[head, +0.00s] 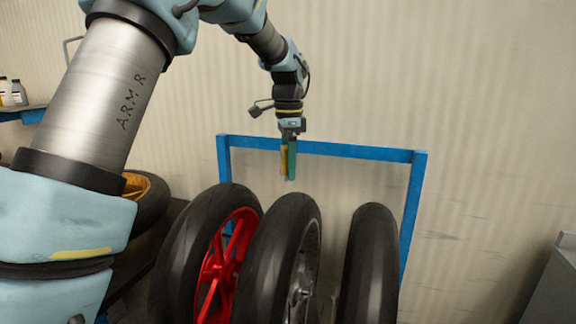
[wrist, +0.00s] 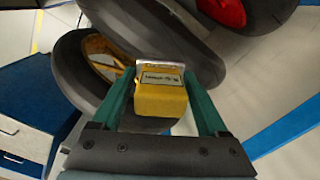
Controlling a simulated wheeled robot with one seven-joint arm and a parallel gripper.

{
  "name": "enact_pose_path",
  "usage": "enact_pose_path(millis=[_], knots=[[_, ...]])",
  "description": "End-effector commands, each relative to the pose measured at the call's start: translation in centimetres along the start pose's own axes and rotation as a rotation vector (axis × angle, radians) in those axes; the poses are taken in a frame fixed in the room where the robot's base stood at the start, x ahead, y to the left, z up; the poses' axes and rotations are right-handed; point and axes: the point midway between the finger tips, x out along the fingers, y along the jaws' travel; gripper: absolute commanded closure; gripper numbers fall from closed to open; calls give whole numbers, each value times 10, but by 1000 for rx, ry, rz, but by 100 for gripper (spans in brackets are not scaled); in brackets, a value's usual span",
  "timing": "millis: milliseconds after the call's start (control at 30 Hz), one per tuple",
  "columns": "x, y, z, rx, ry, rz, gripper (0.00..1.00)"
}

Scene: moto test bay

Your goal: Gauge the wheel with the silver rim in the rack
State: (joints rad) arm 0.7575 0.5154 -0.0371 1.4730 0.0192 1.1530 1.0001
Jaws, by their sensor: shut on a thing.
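My gripper (head: 288,174) is shut on a yellow gauge (wrist: 160,98) with a pale label; the gauge shows between the green fingers in the wrist view. In the head view the gripper points down in front of the rack's top bar, above the wheels. The silver-rim wheel (head: 272,262) stands upright in the middle of the rack, its rim partly showing on its right side. The gauge is apart from that wheel in the head view. The blue rack (head: 350,149) rises behind the wheels, and its lower part is hidden.
A red-rim wheel (head: 185,257) stands close on the left of the silver-rim one. Another wheel (head: 370,262), rim hidden, stands to the right across a gap. A yellow-rim wheel (head: 150,205) lies at left. A grey cabinet (head: 556,285) is at far right.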

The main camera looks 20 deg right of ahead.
Motion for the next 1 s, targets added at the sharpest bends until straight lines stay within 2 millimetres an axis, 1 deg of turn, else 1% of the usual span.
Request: enact_pose_path(millis=[533, 733, 1000], knots=[[48, 0, 0, -1, 0, 0, 72], [55, 0, 0, -1, 0, 0, 72], [56, 0, 0, -1, 0, 0, 72]])
